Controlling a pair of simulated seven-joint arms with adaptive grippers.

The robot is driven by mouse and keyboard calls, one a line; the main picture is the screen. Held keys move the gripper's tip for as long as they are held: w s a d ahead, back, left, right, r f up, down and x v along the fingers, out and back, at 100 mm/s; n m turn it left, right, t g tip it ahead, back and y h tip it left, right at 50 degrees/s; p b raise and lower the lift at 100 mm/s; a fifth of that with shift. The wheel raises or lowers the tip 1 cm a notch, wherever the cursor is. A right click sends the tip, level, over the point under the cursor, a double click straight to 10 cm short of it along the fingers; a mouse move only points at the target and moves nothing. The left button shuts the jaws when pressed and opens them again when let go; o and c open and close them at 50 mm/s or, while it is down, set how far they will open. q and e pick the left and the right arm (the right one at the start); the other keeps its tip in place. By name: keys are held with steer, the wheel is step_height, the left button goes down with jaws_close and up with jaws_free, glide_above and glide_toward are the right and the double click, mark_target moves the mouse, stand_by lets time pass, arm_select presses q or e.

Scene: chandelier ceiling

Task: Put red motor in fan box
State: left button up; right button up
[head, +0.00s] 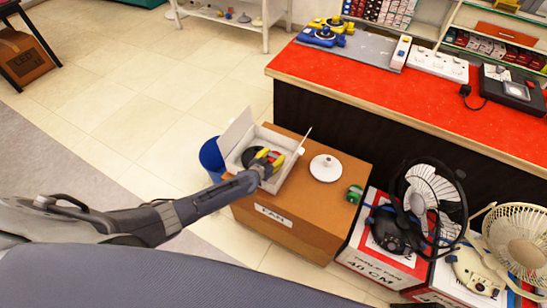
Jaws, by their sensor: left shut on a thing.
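My left gripper (263,167) reaches from the left into an open white box (236,133) with raised flaps, which sits on a brown carton marked FAN (290,235). The gripper is shut on a small part with red on it, the red motor (277,154), inside the white box's walls. Yellow and dark shapes lie close around the fingertips, and the gripper hides much of the motor. I cannot tell whether the motor touches the box floor. A green motor (355,193) lies on the carton's right edge. My right gripper is not in view.
A white round base (325,168) sits on the carton right of the white box. A blue bin (212,157) stands behind left. A red-topped counter (400,100) rises behind.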

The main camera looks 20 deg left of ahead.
arm_select(q)
steer(key=shift+f, duration=0.4)
steer(key=o, duration=1.5)
steer(key=shift+f, duration=0.1)
steer(key=shift+o, duration=0.2)
steer(key=shift+r, duration=0.45)
steer(key=v, duration=1.2)
